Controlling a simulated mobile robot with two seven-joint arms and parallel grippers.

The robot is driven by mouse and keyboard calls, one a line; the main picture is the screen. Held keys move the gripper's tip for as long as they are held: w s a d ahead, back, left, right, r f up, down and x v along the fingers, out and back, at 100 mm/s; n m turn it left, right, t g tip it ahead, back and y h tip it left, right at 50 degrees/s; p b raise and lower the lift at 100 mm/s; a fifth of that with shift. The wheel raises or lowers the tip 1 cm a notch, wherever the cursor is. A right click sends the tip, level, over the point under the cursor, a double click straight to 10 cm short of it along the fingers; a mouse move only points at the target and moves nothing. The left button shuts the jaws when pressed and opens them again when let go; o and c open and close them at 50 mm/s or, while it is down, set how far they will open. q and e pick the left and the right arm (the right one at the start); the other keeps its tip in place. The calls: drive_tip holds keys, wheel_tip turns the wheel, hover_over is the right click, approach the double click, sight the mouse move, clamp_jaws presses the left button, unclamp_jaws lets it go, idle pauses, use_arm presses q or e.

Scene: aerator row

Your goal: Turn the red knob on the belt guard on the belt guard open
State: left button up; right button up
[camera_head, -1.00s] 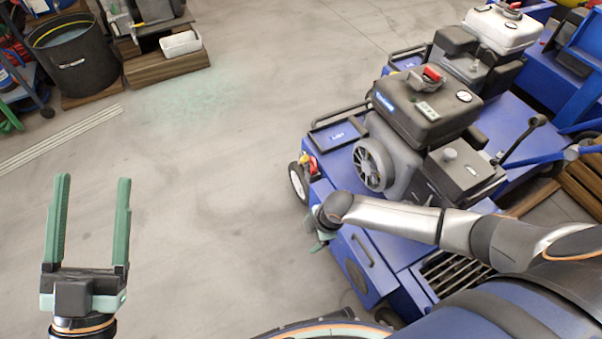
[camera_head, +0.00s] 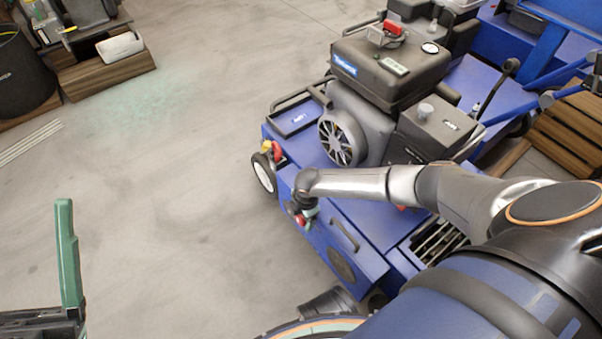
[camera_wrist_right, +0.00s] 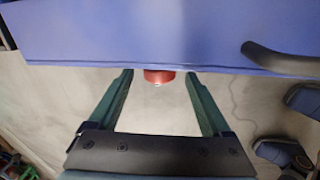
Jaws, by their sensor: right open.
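The red knob (camera_wrist_right: 158,76) shows in the right wrist view as a short red cylinder below the edge of a blue panel (camera_wrist_right: 160,35). My right gripper (camera_wrist_right: 159,84) is open, with its green fingers on either side of the knob and a gap at each side. In the head view, my right gripper (camera_head: 306,212) points down beside the blue machine's (camera_head: 345,215) front left side, partly hidden by its wrist. A bit of red (camera_head: 299,220) shows next to it. My left gripper's one visible finger (camera_head: 68,255) stands at the lower left; the other is out of frame.
A dark engine (camera_head: 390,70) with a red cap sits on the blue machine. Another red and yellow control (camera_head: 272,151) is near its wheel (camera_head: 264,172). A black handle (camera_wrist_right: 280,57) juts out in the wrist view. The floor at left (camera_head: 170,220) is clear.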

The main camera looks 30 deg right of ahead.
drive_tip(key=shift+w+f+b, duration=0.15)
drive_tip(key=shift+f+b, duration=0.2)
drive_tip(key=shift+f, duration=0.55)
clamp_jaws()
